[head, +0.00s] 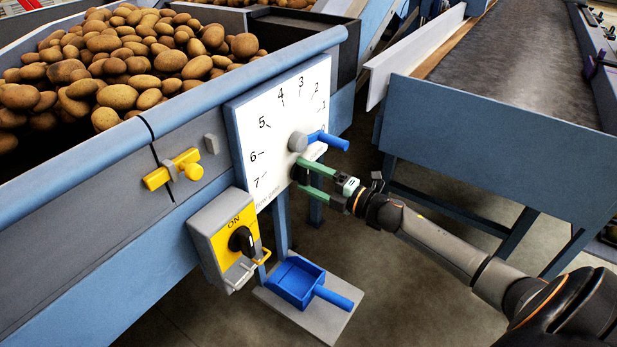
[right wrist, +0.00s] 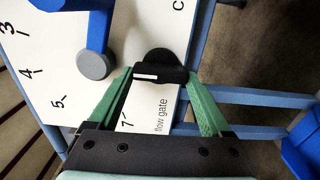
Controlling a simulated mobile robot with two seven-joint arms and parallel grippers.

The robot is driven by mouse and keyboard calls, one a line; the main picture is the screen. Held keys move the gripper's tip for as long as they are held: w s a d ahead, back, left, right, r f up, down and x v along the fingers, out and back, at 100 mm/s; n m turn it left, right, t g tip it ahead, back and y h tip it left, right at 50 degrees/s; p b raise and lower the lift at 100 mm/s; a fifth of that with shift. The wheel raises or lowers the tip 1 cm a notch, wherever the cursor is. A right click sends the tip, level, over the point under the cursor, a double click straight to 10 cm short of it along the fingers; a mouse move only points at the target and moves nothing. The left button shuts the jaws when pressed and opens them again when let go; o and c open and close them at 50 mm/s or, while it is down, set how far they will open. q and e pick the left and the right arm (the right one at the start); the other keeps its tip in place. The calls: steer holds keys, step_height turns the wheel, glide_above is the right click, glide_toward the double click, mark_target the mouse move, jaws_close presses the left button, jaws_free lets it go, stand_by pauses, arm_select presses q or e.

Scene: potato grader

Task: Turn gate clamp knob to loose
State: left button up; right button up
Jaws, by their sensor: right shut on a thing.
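The gate clamp knob (right wrist: 160,75) is black with a round base and a raised bar bearing a white line. It sits low on the white dial plate (head: 262,125), below the grey hub of the blue lever (head: 328,140). My right gripper (head: 300,176) has its green fingers on either side of the knob's bar and is shut on it. In the right wrist view the bar lies roughly across the picture between the fingertips. In the head view the fingers mostly hide the knob. The loose and clamp marks cannot be read. My left gripper is not in view.
A yellow switch box (head: 228,238) and a yellow latch (head: 173,170) are to the left of the plate. A blue scoop (head: 297,282) lies on a low board below. Potatoes (head: 125,55) fill the hopper. A conveyor (head: 500,60) stands at the right.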

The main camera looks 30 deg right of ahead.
steer(key=o, duration=1.2)
steer(key=shift+c, duration=0.2)
steer(key=p+v, duration=0.1)
steer(key=v, duration=1.1)
steer(key=shift+s, duration=0.25)
